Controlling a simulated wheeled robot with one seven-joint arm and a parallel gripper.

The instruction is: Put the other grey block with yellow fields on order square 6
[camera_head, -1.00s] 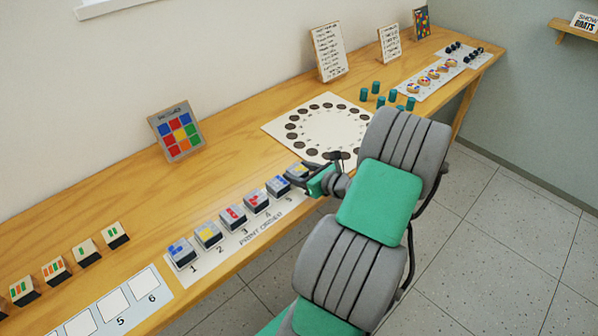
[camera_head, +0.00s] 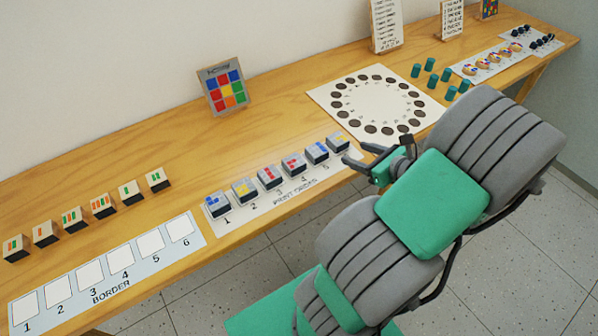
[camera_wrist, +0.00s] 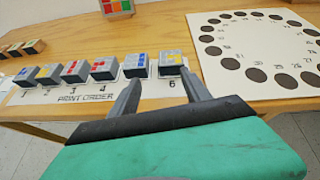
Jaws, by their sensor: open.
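The grey block with yellow fields (camera_head: 338,141) sits at the right end of the print order strip (camera_head: 235,221), on square 6. In the wrist view this block (camera_wrist: 170,62) stands upright just beyond my fingers, behind the number 6. Another grey block with yellow fields (camera_head: 243,191) sits on square 2; it also shows in the wrist view (camera_wrist: 49,75). My gripper (camera_head: 354,155) is open and empty at the front right of the block on 6. In the wrist view its two fingers (camera_wrist: 160,78) are spread, with nothing between them.
Blocks with blue or red fields (camera_head: 269,177) fill squares 1, 3, 4 and 5. A pattern card (camera_head: 226,90) stands behind. A white board with dark circles (camera_head: 370,105) lies to the right. The border strip (camera_head: 72,307) at left is empty, with several striped blocks (camera_head: 103,206) behind it.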

